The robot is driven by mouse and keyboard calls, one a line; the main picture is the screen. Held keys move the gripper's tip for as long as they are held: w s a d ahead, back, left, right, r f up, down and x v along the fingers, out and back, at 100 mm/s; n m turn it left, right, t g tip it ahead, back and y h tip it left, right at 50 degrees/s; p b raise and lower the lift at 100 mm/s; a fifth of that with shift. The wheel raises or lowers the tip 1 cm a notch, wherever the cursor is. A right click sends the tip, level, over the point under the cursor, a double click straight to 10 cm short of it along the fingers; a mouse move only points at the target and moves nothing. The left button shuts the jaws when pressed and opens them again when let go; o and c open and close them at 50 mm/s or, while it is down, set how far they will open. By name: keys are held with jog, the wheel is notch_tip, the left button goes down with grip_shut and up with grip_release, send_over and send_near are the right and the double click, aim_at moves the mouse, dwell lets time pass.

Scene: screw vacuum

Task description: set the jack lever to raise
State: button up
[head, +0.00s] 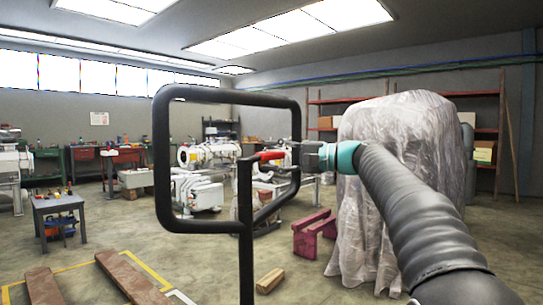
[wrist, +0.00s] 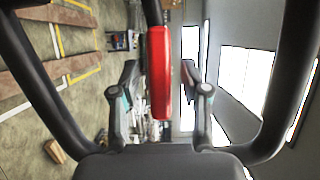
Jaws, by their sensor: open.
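The red jack lever (head: 271,156) sits inside the black loop handle (head: 160,170), by the upright post, and lies roughly level in the head view. My gripper (head: 288,155) comes from the right to the lever's right end. In the wrist view the red lever (wrist: 159,78) lies between the two spread fingers of my gripper (wrist: 160,75), with a visible gap on each side. The fingers do not appear to touch it. The black handle's bars (wrist: 38,75) run along both sides of that view. The lever's pivot is partly hidden.
A plastic-wrapped bulky item (head: 395,170) stands at the right, behind my arm. A maroon block stand (head: 314,238) and a wooden block (head: 269,281) are on the floor. A small table (head: 58,204) stands at the left. The handle's loop bars closely surround my gripper.

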jog(key=shift+a, duration=0.15)
jog(key=shift+c, duration=0.3)
grip_shut()
notch_tip(320, 180, down, 2)
jog(key=shift+w+f+m+y+b, duration=0.1)
jog(key=shift+m+y+b, duration=0.2)
jog(key=shift+m+b, duration=0.5)
jog(key=shift+f+m+y, duration=0.3)
jog(key=shift+f+m, duration=0.1)
jog(key=shift+m, duration=0.6)
jog(key=shift+o, duration=0.3)
grip_release()
jog(key=shift+t, duration=0.3)
